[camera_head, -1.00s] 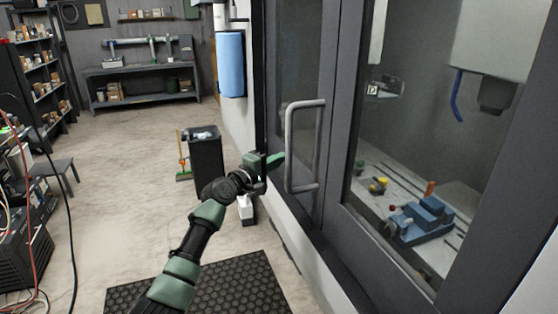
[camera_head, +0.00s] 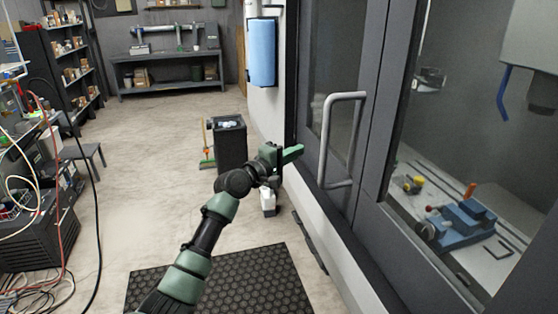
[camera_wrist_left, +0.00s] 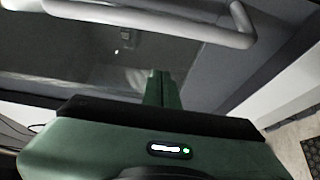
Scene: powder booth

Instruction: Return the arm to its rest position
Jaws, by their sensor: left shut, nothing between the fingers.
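My left arm (camera_head: 205,235) reaches forward from the bottom of the head view. Its green gripper (camera_head: 291,152) is shut and empty, a little to the left of the grey door handle (camera_head: 324,140), and looks apart from it. In the left wrist view the shut fingers (camera_wrist_left: 160,88) point toward the dark door, with the handle bar (camera_wrist_left: 150,20) across the top. My right gripper is not in view.
The machine door (camera_head: 375,140) is closed at the right, with a blue vise (camera_head: 460,225) behind its glass. A dark bin (camera_head: 230,145) stands beyond the arm. A black mat (camera_head: 235,285) lies below. Cables (camera_head: 65,200) hang at the left. Open floor (camera_head: 140,180) lies between.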

